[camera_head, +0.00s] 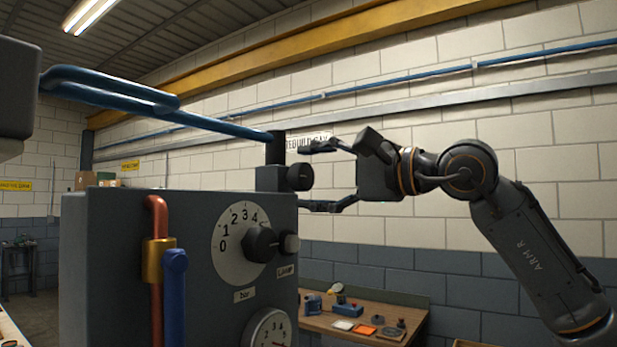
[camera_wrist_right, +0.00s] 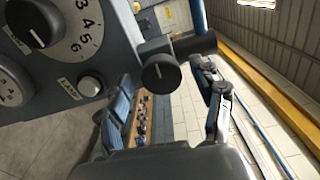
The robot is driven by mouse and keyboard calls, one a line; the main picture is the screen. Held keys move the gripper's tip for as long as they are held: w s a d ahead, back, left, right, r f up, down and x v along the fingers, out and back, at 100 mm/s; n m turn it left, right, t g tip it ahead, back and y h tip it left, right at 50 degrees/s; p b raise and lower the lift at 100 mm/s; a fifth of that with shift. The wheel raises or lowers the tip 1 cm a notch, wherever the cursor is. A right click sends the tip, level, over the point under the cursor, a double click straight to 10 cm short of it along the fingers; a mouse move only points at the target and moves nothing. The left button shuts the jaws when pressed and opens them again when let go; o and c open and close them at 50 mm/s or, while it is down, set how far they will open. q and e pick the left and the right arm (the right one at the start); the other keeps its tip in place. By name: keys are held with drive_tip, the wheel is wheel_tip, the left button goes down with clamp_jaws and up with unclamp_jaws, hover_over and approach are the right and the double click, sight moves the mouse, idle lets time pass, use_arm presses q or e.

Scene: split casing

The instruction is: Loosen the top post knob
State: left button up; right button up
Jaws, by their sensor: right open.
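The top post knob (camera_head: 299,177) is a round dark knob. It sits on the side of a grey block (camera_head: 268,179) on top of the casing, below a short dark post (camera_head: 275,150). My right gripper (camera_head: 308,177) is open, one finger above the knob's level and one below, with the knob near the fingertips. In the right wrist view the knob (camera_wrist_right: 161,72) faces the camera, with a light line on its face. A clear gap shows between it and the finger at right. I cannot tell exactly how far the tips reach past it. My left gripper is not in view.
The grey casing (camera_head: 110,260) carries a dial knob (camera_head: 262,244), a lamp button (camera_head: 291,244), a gauge (camera_head: 268,330) and red and blue pipes. A blue tube (camera_head: 200,119) reaches the post from the left. A workbench (camera_head: 318,318) with small parts stands behind, below my right arm.

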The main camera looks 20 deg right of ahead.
drive_tip(key=v, duration=1.1)
drive_tip(key=shift+d, duration=0.1)
